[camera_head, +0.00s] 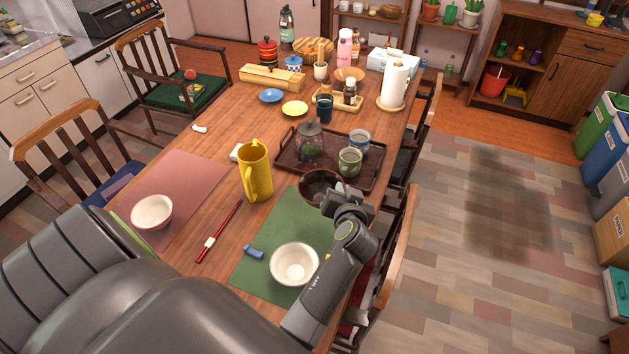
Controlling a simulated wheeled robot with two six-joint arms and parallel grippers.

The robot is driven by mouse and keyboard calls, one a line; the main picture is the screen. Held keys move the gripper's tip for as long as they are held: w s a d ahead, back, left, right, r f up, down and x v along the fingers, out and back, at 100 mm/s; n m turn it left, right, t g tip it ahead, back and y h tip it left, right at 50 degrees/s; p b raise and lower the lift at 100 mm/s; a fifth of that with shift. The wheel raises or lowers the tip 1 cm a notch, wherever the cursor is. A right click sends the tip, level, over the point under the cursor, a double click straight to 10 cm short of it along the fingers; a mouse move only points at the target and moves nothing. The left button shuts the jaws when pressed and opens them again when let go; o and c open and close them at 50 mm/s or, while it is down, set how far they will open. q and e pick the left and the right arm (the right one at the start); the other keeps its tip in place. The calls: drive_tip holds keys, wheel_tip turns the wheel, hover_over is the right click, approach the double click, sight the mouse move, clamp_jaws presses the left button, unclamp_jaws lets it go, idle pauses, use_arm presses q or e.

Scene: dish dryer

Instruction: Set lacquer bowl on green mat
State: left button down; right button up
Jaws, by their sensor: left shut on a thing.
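The dark brown lacquer bowl (314,188) is at the far end of the green mat (262,236), close to the near edge of the dark tray. My left gripper (335,197) is shut on the bowl's right side, at the rim. The bowl looks roughly upright. I cannot tell whether it touches the mat or hangs just above it. A white bowl (294,264) stands on the near part of the green mat. My left arm hides the mat's right side. My right gripper is not in view.
A yellow pitcher (257,172) stands left of the lacquer bowl. The dark tray (287,158) behind holds a glass teapot (310,143) and two cups. A blue chopstick rest (253,252) lies on the green mat. Red chopsticks (221,230) and a pink mat (187,178) lie left.

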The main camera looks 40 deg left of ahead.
use_arm(q)
wheel_tip(320, 180, down, 10)
drive_tip(key=b, duration=0.8)
drive_tip(key=c, duration=1.6)
unclamp_jaws()
drive_tip(key=shift+o, duration=0.2)
drive_tip(key=shift+r, duration=0.1)
